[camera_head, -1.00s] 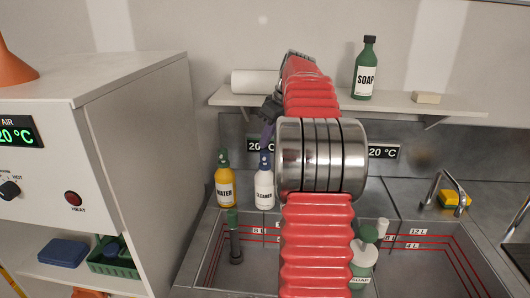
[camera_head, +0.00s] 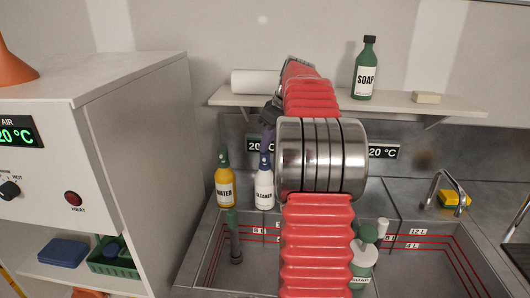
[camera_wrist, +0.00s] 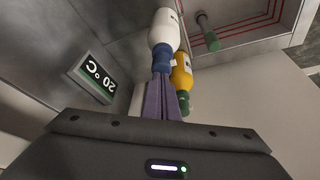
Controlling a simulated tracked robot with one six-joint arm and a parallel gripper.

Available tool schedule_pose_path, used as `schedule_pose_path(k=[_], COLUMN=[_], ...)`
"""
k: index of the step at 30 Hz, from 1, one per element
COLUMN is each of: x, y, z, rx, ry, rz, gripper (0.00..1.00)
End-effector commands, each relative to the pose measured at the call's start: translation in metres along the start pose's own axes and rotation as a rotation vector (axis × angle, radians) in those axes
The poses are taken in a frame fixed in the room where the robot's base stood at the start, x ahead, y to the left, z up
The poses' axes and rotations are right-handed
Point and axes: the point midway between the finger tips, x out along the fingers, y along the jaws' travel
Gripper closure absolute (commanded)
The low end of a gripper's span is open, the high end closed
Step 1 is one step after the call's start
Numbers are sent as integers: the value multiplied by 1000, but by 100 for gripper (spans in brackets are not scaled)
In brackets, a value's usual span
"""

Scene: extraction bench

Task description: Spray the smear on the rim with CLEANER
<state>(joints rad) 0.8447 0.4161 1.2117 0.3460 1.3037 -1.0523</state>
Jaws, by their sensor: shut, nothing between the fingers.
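The CLEANER bottle (camera_head: 264,188) is white with a blue top and stands upright behind the left basin. It also shows in the wrist view (camera_wrist: 164,32), its blue top towards my gripper. My gripper (camera_head: 267,138) has purple fingers, which also show in the wrist view (camera_wrist: 161,84). They are shut, with nothing between them, right at the blue top; whether they touch it I cannot tell. A blurred brownish smear (camera_head: 424,160) shows on the grey panel behind the right basin. Whether it lies on a rim is unclear.
The yellow WATER bottle (camera_head: 225,188) stands close to the left of CLEANER. A SOAP bottle (camera_head: 366,70) and a white roll (camera_head: 254,83) are on the shelf above. My arm hides the middle of the sink.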

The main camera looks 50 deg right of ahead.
Motion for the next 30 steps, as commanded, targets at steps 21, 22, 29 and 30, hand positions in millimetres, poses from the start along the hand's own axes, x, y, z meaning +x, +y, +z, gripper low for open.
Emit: schedule_pose_path(k=[21, 22, 29, 30], x=[-19, -19, -19, -19], y=[0, 0, 0, 0], z=[-8, -8, -8, -8], rx=[0, 0, 0, 0], ry=[0, 0, 0, 0], rz=[0, 0, 0, 0], gripper=[100, 100, 100, 100])
